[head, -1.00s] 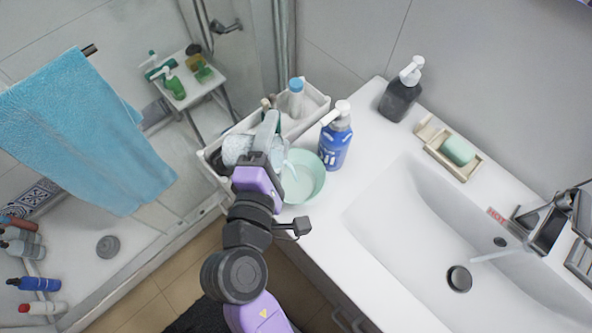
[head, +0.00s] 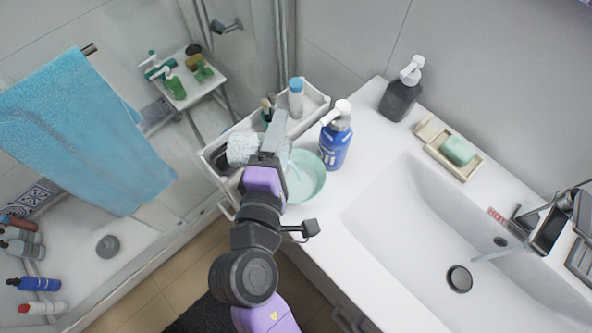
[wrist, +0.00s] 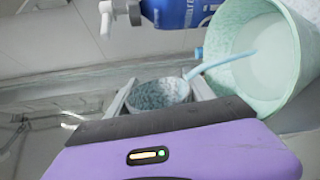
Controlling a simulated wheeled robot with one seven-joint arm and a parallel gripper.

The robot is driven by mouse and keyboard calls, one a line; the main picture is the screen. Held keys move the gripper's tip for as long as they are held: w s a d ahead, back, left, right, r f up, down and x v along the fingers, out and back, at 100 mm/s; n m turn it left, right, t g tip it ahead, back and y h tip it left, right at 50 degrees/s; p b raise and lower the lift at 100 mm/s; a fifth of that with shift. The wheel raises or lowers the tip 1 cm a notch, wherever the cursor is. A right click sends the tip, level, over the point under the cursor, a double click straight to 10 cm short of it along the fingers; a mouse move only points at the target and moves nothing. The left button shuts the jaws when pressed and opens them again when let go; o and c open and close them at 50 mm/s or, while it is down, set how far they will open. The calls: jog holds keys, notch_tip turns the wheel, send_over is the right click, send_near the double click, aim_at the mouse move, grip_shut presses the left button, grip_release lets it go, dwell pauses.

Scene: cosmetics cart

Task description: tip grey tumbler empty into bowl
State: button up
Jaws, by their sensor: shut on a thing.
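My gripper (wrist: 160,95) is shut on the grey tumbler (wrist: 158,93), which has a speckled wall. In the wrist view the tumbler is tipped toward the pale green bowl (wrist: 228,22), and a thin pale blue stream (wrist: 220,62) runs from its rim into the bowl. Pale liquid (wrist: 265,55) lies in the bowl. In the head view my gripper (head: 273,140) is just left of the bowl (head: 318,182), which stands on the white counter. The tumbler is mostly hidden behind my gripper there. How much is left in it I cannot tell.
A blue pump bottle (head: 335,143) stands close behind the bowl. A white caddy (head: 318,103) holding a white-and-blue bottle (head: 296,97) and a fluffy puff (head: 241,149) is behind and left of my gripper. The sink (head: 420,230) is to the right.

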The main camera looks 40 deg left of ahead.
jog(key=shift+w+d+r+m+b, duration=0.15)
jog(key=shift+m+b, duration=0.1)
jog(key=shift+m, duration=0.3)
jog(key=shift+d+f+m+b, duration=0.1)
jog(key=shift+d+m+b, duration=0.1)
jog(key=shift+m, duration=0.35)
dwell(0.4)
